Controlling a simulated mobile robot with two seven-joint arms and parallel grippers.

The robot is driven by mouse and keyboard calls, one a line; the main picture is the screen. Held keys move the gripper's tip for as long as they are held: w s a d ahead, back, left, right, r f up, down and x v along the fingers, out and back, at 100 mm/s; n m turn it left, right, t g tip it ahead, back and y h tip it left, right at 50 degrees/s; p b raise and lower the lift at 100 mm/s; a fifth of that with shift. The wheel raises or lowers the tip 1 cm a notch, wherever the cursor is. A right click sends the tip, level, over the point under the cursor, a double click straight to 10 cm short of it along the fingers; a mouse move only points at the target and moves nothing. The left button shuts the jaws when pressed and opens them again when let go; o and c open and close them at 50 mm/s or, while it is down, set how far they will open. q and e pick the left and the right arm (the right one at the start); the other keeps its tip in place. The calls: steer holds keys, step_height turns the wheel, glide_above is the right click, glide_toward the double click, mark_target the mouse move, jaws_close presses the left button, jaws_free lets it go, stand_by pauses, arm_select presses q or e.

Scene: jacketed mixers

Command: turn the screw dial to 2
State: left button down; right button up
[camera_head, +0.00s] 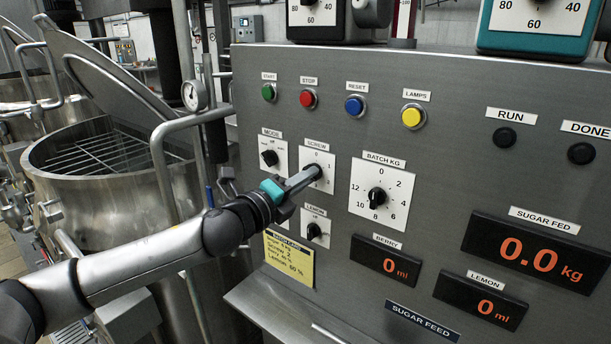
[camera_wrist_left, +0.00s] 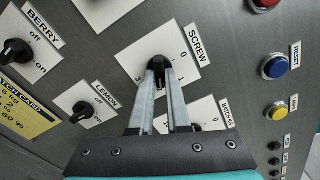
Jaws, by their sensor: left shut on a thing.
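The screw dial is a black knob on a white plate (camera_head: 324,161) marked SCREW, on the grey control panel. In the left wrist view the two fingers are shut on the dial's black knob (camera_wrist_left: 157,66), one on each side. The numerals 0, 1 and 3 show around it there; the 2 is hidden behind the fingers. My right gripper is not in view.
Close by are the MODE dial (camera_head: 269,158), the LEMON dial (camera_head: 314,231) and the BATCH KG dial (camera_head: 377,198). A yellow batch card (camera_head: 289,262) sits below; its screw line reads 2. Push buttons line the top. A metal vat (camera_head: 100,190) stands at left.

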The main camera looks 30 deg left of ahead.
arm_select(q)
steer(key=shift+m, duration=0.6)
steer(key=c, duration=0.9)
jaws_free()
steer(key=shift+s+a, duration=0.2)
steer(key=shift+s, duration=2.35)
steer(key=shift+s+a, duration=0.2)
steer(key=shift+s, duration=2.3)
steer(key=shift+s+a, duration=0.2)
steer(key=shift+s, duration=2.35)
